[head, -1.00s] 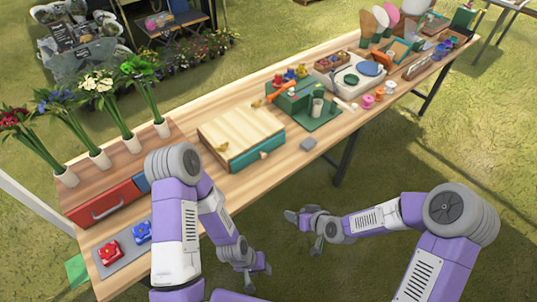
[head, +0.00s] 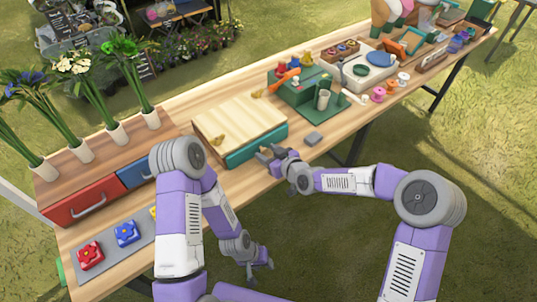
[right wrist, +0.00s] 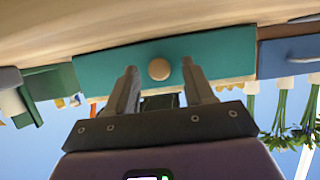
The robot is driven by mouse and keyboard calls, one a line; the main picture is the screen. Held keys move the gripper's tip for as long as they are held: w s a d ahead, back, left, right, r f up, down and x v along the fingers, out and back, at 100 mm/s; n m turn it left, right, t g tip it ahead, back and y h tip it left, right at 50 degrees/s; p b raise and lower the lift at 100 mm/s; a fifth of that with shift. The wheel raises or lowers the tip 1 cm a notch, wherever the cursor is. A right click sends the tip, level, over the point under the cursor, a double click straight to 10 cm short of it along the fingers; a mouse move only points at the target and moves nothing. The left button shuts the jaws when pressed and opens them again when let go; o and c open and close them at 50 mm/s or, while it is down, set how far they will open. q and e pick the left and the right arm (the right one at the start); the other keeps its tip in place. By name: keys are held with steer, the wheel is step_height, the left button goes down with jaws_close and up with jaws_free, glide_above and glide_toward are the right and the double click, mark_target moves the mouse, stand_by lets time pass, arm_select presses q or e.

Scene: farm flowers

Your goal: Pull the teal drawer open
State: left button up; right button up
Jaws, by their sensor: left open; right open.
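The teal drawer (head: 246,153) is the front of a low box with a pale wooden top (head: 236,118), on the table's middle. It looks shut. In the right wrist view the teal front (right wrist: 215,55) shows a round wooden knob (right wrist: 159,69). My left gripper (head: 260,270) is open and empty, low in front of the table.
A red drawer (head: 85,203) and a blue drawer (head: 136,173) stand at the left below vases of flowers. The table's front edge is close.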

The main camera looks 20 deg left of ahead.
steer(key=shift+w, duration=0.1)
jaws_close()
steer(key=shift+f, duration=0.1)
stand_by(0.3)
